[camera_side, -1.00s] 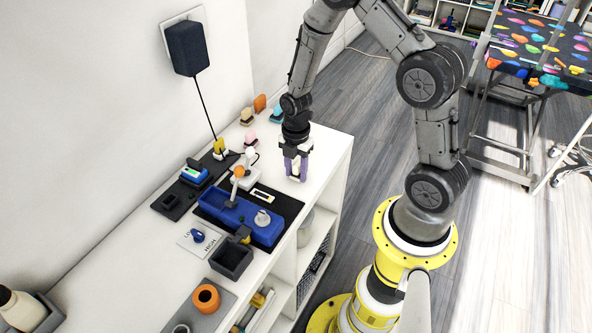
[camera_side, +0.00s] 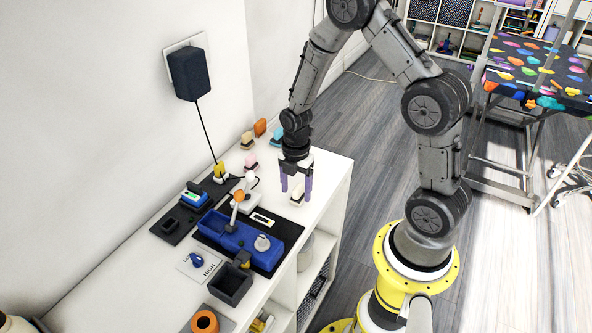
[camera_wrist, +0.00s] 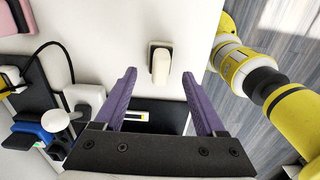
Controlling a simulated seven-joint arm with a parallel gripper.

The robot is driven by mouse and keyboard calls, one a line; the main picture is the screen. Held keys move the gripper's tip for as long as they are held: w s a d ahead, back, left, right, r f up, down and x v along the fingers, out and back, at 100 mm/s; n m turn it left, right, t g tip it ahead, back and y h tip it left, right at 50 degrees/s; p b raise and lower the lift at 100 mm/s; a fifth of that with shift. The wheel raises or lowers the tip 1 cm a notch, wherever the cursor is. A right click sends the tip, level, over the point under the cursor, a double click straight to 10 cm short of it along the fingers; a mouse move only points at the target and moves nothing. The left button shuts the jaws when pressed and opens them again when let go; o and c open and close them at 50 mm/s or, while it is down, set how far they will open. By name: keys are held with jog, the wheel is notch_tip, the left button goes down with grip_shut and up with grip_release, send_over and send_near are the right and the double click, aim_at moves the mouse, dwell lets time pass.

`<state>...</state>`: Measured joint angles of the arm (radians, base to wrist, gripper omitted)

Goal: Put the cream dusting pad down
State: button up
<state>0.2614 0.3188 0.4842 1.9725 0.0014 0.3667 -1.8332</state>
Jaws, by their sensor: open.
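The cream dusting pad (camera_side: 298,197) rests on the white counter near its right end, with a dark part at one side. In the wrist view the pad (camera_wrist: 161,62) lies between and slightly beyond my fingertips, with clear gaps on both sides. My gripper (camera_side: 296,187) is open above the pad, its two purple fingers spread apart and pointing down. The fingers also show in the wrist view (camera_wrist: 159,76). The pad touches neither finger there.
A pink-topped item (camera_side: 250,162) and other pads stand at the back. The counter's right edge is close; bare counter surrounds the pad.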

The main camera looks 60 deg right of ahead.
notch_tip(320, 180, up, 10)
notch_tip(320, 180, up, 11)
jog(key=m+t, duration=0.2)
jog(key=m, duration=0.5)
send_over(296, 190)
jog(key=s+a, duration=0.5)
jog(key=s+a+r+m+t, duration=0.1)
jog(key=s+a+r+m, duration=0.1)
jog(key=s+m, duration=0.3)
jog(key=s+a+r+m+t, duration=0.1)
jog(key=s+r+m+t, duration=0.1)
jog(key=s+r+m, duration=0.2)
jog(key=s+m, duration=0.2)
jog(key=shift+s+a+t, duration=0.3)
jog(key=shift+a, duration=0.05)
